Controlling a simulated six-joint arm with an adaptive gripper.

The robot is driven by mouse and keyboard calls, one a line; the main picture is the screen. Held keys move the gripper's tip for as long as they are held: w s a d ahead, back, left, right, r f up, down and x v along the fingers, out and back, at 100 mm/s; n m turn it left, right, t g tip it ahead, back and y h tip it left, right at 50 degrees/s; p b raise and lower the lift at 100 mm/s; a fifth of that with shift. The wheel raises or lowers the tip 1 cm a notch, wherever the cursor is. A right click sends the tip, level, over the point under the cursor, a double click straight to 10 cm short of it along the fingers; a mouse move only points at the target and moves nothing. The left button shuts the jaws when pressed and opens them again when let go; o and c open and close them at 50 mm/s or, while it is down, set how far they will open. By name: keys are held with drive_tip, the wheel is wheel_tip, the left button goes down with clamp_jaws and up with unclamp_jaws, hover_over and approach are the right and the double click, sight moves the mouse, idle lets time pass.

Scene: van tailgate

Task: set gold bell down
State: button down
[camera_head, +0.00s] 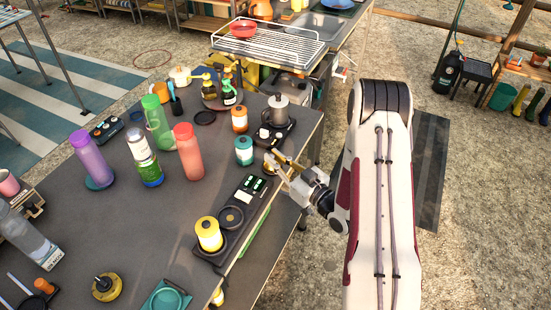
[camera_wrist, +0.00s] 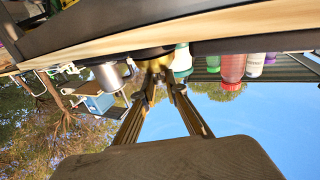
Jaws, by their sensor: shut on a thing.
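The gold bell (camera_head: 270,163) is at the right edge of the dark table in the head view, partly hidden by my fingers. My gripper (camera_head: 280,172) is shut on it, reaching in from the right. In the wrist view my gripper (camera_wrist: 159,72) has its fingertips closed around the gold bell (camera_wrist: 152,53), close to the table edge. I cannot tell whether the bell touches the table top (camera_head: 185,225).
Several bottles stand farther left, including a red bottle (camera_head: 188,152).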

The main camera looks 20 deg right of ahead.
drive_tip(key=shift+f, duration=0.1)
drive_tip(key=c, duration=2)
unclamp_jaws()
drive_tip(key=shift+c, duration=0.2)
drive_tip(key=shift+s+d, duration=0.1)
drive_tip(key=shift+s, duration=0.05)
drive_tip(key=v, duration=1.1)
drive_tip(key=shift+s, duration=0.35)
drive_tip(key=shift+w, duration=0.15)
